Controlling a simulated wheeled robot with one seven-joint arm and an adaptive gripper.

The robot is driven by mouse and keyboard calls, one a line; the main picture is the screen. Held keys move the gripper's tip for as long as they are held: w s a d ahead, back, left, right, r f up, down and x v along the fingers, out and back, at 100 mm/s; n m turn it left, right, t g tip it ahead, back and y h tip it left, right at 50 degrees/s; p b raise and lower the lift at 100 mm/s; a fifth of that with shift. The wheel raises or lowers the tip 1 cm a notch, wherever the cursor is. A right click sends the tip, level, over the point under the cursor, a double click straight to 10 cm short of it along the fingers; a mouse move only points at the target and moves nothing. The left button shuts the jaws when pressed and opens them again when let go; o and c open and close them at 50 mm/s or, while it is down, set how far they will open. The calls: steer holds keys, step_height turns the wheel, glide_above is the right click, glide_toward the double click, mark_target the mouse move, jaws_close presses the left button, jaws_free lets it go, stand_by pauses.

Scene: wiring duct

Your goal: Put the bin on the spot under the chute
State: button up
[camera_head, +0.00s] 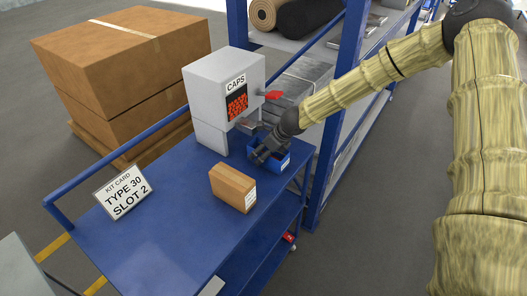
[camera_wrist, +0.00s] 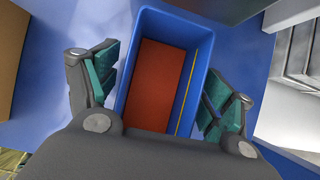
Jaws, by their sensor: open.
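The blue bin (camera_head: 277,163) stands on the blue cart top, below and beside the chute (camera_head: 250,126) of the white CAPS dispenser (camera_head: 212,90). My gripper (camera_head: 262,154) is at the bin and hides part of it in the head view. In the wrist view the bin (camera_wrist: 187,22) lies between my two open fingers, one on each side of its long walls. Its inside shows a flat reddish-brown floor and a yellow line along one wall. I cannot tell whether the fingers touch it. No marked spot is clearly visible.
A brown carton (camera_head: 232,188) stands close in front of the bin. A blue shelf upright (camera_head: 337,110) rises right of the cart (camera_head: 170,240). The cart's front middle is clear.

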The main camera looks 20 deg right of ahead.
steer(key=shift+r, duration=0.1)
steer(key=v, duration=1.2)
stand_by(1.4)
